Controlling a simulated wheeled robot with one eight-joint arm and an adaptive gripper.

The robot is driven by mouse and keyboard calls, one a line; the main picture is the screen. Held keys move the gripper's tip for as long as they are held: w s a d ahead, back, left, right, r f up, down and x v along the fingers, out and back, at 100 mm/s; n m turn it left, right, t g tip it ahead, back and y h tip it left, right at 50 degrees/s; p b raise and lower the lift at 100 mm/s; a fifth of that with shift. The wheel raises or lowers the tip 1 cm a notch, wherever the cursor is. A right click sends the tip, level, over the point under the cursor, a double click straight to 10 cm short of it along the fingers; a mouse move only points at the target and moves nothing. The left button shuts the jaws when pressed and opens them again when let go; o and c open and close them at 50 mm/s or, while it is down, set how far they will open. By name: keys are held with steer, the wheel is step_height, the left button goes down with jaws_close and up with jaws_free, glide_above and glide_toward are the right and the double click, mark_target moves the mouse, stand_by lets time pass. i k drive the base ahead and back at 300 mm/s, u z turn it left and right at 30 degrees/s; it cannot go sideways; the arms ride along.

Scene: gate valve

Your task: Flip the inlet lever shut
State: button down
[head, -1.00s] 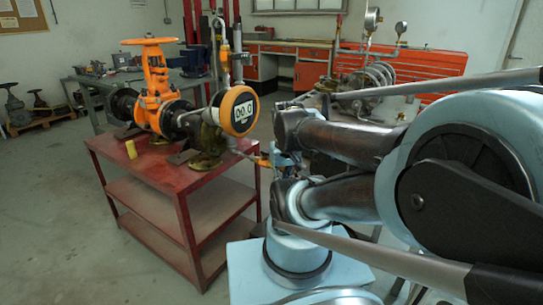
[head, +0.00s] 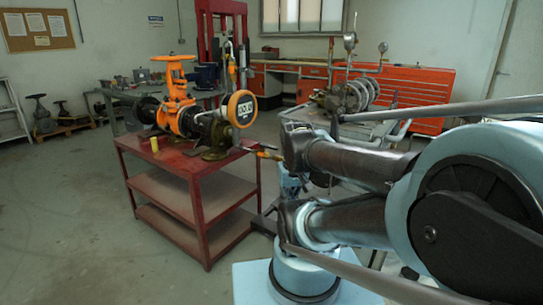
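An orange gate valve (head: 173,95) with an orange handwheel stands on a red cart (head: 190,163) left of centre in the head view. A small orange-yellow lever (head: 268,154) sticks out low to the right of the cart, close to my arm in the picture. My arm fills the right side; my gripper does not show.
A yellow cylinder (head: 154,145) stands on the cart's front edge. A second bench with pipes and gauges (head: 362,95) is behind my arm. Red tool cabinets (head: 415,97) line the back wall. The floor (head: 75,220) left of the cart is clear.

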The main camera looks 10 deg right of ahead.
mark_target(262, 145)
steer(key=z, duration=0.75)
steer(key=k, duration=1.85)
steer(key=u, duration=0.5)
steer(key=i, duration=1.65)
steer(key=z, duration=0.05)
